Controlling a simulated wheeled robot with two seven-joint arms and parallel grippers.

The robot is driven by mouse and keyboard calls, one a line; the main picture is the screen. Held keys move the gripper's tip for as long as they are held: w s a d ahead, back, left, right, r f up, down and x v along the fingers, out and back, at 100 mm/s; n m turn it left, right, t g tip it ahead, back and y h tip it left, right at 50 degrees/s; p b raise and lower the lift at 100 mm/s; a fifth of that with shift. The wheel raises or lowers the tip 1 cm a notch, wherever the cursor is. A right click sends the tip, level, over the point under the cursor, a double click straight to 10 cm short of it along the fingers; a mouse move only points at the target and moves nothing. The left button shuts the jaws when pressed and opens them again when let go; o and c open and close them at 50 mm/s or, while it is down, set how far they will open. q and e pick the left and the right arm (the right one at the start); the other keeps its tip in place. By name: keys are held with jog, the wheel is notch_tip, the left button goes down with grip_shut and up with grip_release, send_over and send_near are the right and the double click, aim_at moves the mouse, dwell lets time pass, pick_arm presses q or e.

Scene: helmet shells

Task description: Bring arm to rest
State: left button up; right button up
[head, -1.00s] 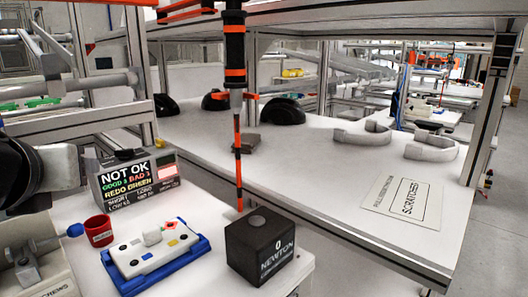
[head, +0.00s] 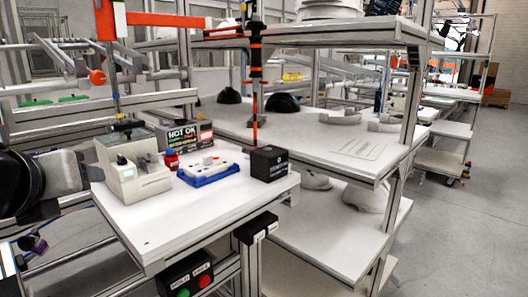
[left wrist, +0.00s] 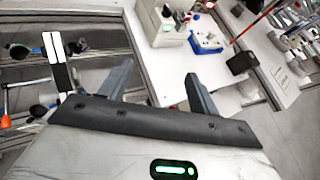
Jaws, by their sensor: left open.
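My left arm comes in at the left edge of the head view, but its fingers do not show there. In the left wrist view my left gripper (left wrist: 158,85) is open, with its two dark fingers wide apart and nothing between them. It is out in front of the white workbench, whose top (head: 160,215) shows bare at the front. My right gripper is in neither view.
On the bench stand a beige machine (head: 135,175), a red cup (head: 171,158), a blue tray (head: 212,177) with a white device, and a black box (head: 268,163). Dark helmet shells (head: 282,103) lie on the table behind. Floor at right (head: 460,220) is clear.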

pick_arm(q)
notch_tip(320, 180, down, 23)
jog(key=n+g+h, duration=0.2)
jog(key=n+h, duration=0.4)
jog(key=n, duration=0.7)
jog(key=s+d+f+n, duration=0.5)
jog(key=d+f+n, duration=0.2)
jog(key=d+f, duration=0.1)
jog(key=s+d+f+n+h, duration=0.1)
jog(key=s+d+f+n, duration=0.5)
jog(key=d+f+n, duration=0.2)
jog(key=shift+s+d+f+n, duration=0.25)
jog(key=shift+f+n, duration=0.05)
jog(key=shift+f, duration=0.3)
